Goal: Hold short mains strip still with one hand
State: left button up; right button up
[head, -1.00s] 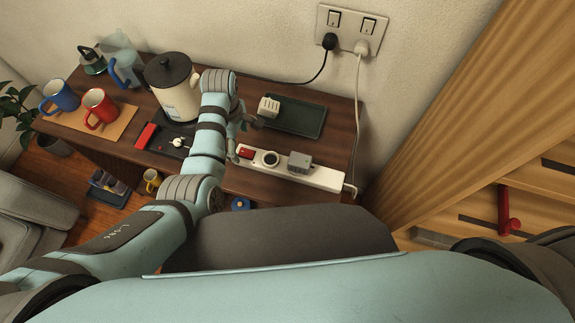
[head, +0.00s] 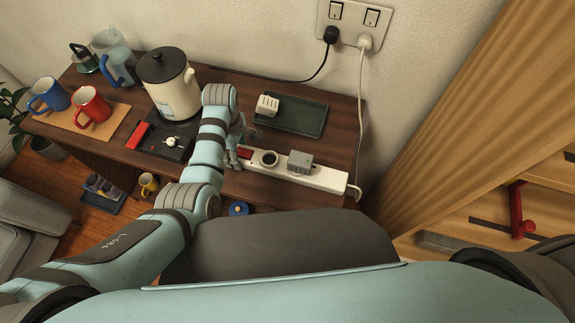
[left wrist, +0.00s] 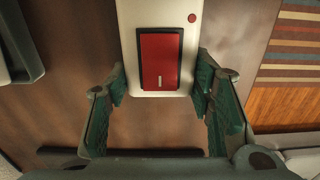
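The short mains strip (head: 325,178) is white and lies along the table's front edge, with a red switch (head: 245,153) at its left end, a round socket and a grey plug (head: 300,162). My left gripper (head: 238,150) is at the strip's left end, partly hidden by my arm. In the left wrist view the strip's end (left wrist: 160,12) with the red switch (left wrist: 161,60) lies between the two spread fingers of my left gripper (left wrist: 161,78). Narrow gaps seem to show on both sides; firm contact is not visible. My right gripper is out of view.
A dark tray (head: 290,116) with a white plug (head: 267,105) lies behind the strip. A kettle (head: 168,92), a blue mug (head: 48,95) and a red mug (head: 93,105) stand left. The strip's cable runs to the wall socket (head: 353,22) at right.

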pick_arm(q)
jog(key=shift+c, duration=1.1)
jog(key=o, duration=1.3)
jog(key=shift+o, duration=0.2)
jog(key=shift+r, duration=0.1)
